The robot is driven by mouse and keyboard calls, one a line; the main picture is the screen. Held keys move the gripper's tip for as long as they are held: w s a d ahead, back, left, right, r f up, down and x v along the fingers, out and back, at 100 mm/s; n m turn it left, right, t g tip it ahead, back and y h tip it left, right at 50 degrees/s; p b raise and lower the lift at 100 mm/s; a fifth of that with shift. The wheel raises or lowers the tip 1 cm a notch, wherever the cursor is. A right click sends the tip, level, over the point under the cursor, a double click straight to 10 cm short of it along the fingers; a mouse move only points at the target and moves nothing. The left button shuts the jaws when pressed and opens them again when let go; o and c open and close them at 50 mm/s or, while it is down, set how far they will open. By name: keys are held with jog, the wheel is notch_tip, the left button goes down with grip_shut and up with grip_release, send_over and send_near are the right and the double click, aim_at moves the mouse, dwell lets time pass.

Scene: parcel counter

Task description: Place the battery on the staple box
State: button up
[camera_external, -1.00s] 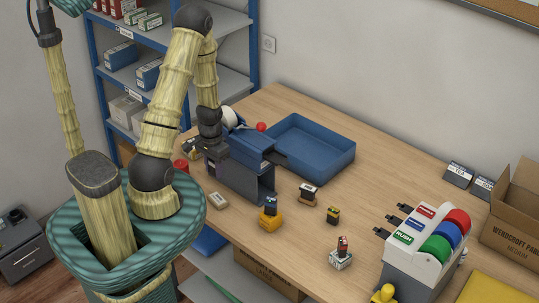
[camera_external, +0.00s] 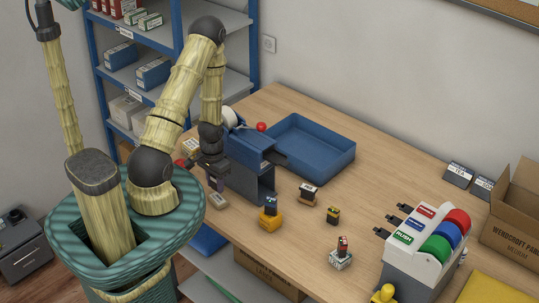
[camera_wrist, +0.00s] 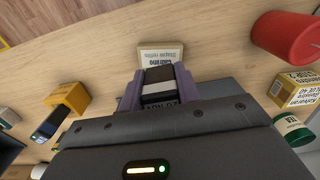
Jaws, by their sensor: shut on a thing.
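The staple box (camera_wrist: 166,54), a small pale box labelled staple refills, lies on the wooden counter. It also shows in the external view (camera_external: 219,201), near the counter's front edge. My gripper (camera_wrist: 158,90), with purple fingers, is shut on the battery (camera_wrist: 160,86), a dark block with a pale band. In the external view my gripper (camera_external: 214,178) points down just above the staple box. In the wrist view the battery overlaps the near edge of the box. I cannot tell whether the battery touches it; its lower end is hidden.
A blue-grey machine (camera_external: 247,178) stands close beside my gripper, with a blue tray (camera_external: 335,165) behind it. A red cylinder (camera_wrist: 290,38) and a small carton (camera_wrist: 297,91) lie to the wrist view's right. A yellow block (camera_wrist: 70,96) is at its left.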

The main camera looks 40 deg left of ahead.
aim_at(216, 190)
jog(key=shift+f+p, duration=0.55)
jog(key=shift+f, duration=1.35)
jog(key=shift+f, duration=0.15)
jog(key=o, duration=1)
jog(key=shift+r, duration=0.3)
